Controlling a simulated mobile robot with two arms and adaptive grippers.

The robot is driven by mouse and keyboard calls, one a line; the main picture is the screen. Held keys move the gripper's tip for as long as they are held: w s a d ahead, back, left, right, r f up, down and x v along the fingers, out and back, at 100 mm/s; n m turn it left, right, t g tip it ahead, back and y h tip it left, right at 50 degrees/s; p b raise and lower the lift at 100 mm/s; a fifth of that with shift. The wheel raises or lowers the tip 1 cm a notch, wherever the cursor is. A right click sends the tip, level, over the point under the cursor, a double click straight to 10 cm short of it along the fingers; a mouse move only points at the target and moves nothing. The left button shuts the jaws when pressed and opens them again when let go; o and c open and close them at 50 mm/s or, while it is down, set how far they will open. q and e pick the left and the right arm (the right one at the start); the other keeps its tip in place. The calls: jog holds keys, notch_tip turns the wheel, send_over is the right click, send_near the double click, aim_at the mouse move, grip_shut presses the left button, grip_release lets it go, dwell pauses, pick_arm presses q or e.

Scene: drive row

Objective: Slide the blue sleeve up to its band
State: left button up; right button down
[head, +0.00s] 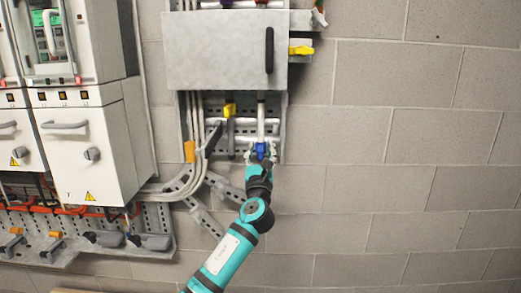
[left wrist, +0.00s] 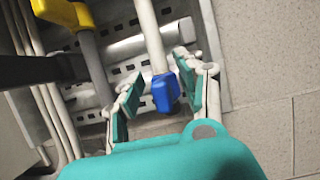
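The blue sleeve (head: 261,149) sits low on a white vertical pipe (head: 261,122) below the grey wall cabinet. In the left wrist view the blue sleeve (left wrist: 165,93) is around the lower end of the pipe (left wrist: 152,38). My left gripper (head: 260,153) reaches up from below. In the left wrist view the left gripper (left wrist: 158,80) is open, with one finger on each side of the sleeve and a visible gap at the left finger. The right finger is close to the sleeve; contact is unclear. I cannot clearly make out the band. My right gripper is out of view.
The grey cabinet (head: 228,50) with a black handle hangs above. A yellow fitting (head: 229,110) and an orange one (head: 190,151) sit on pipes to the left. White switch cabinets (head: 92,140) stand farther left. The block wall to the right is clear.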

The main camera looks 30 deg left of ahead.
pick_arm(q)
grip_shut()
dwell(0.3)
